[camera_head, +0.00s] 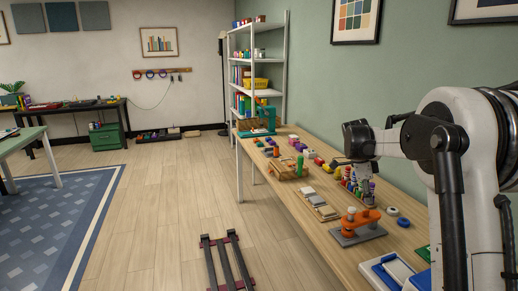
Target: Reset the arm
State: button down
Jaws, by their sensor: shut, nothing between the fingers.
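My arm reaches in from the right side of the head view, over the wooden workbench (318,240). My gripper (368,199) hangs below the black wrist and points down, small in the picture. It looks shut and empty. It shows just behind an orange device (361,217) on a grey plate; I cannot tell how high it is above the bench. Colourful small parts in a rack (349,181) show beside it and are partly hidden by it.
The bench also bears a wooden block with coloured pieces (287,168), a tray with grey pieces (318,204), a teal machine (262,122) and a blue-and-white box (392,271). White shelves (286,62) stand behind. The wooden floor (165,215) left of the bench is mostly clear.

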jog(key=s+a+r+n+t+y, duration=0.1)
jog(key=s+a+r+n+t, duration=0.1)
jog(key=s+a+r+n, duration=0.55)
jog(key=s+a+r+n+t, duration=0.2)
jog(key=s+a+r+n, duration=0.15)
jog(key=s, duration=0.65)
jog(key=s+a+f+n+t, duration=0.1)
jog(key=s+a+f+n, duration=0.1)
jog(key=s, duration=0.4)
jog(key=s+a+f+n+t+y, duration=0.1)
jog(key=s+a+f+n+t, duration=0.1)
jog(key=s+a+n, duration=0.2)
jog(key=s+a+f+n+t+y, duration=0.1)
jog(key=s+n, duration=0.4)
jog(key=s, duration=0.5)
jog(key=a+f, duration=0.1)
jog(key=a, duration=0.1)
jog(key=shift+a+f, duration=0.3)
